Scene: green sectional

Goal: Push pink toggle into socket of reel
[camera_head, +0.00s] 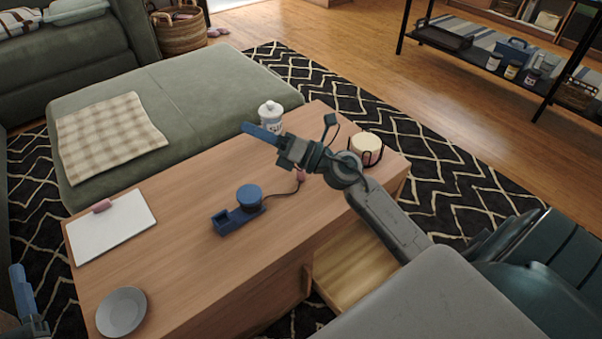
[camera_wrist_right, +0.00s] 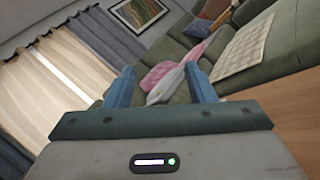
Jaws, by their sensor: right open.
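The blue reel (camera_head: 248,195) sits on the wooden table, with a dark blue box-like holder (camera_head: 229,221) beside it; I cannot make out the socket's opening. A thin dark cord runs from the reel to the small pink toggle (camera_head: 300,176), which lies on the table to its right, near the right arm's wrist. My right gripper (camera_head: 254,132) is raised over the far side of the table, pointing left, away from toggle and reel. In the right wrist view its two blue fingers (camera_wrist_right: 160,85) are apart and empty. My left gripper (camera_head: 22,290) shows only partly at the lower left edge.
A white lidded jar (camera_head: 270,111) stands just behind the right gripper. A cream round item in a dark holder (camera_head: 366,149) is at the right. A white board (camera_head: 115,228) with a pink piece and a grey plate (camera_head: 121,312) lie left.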

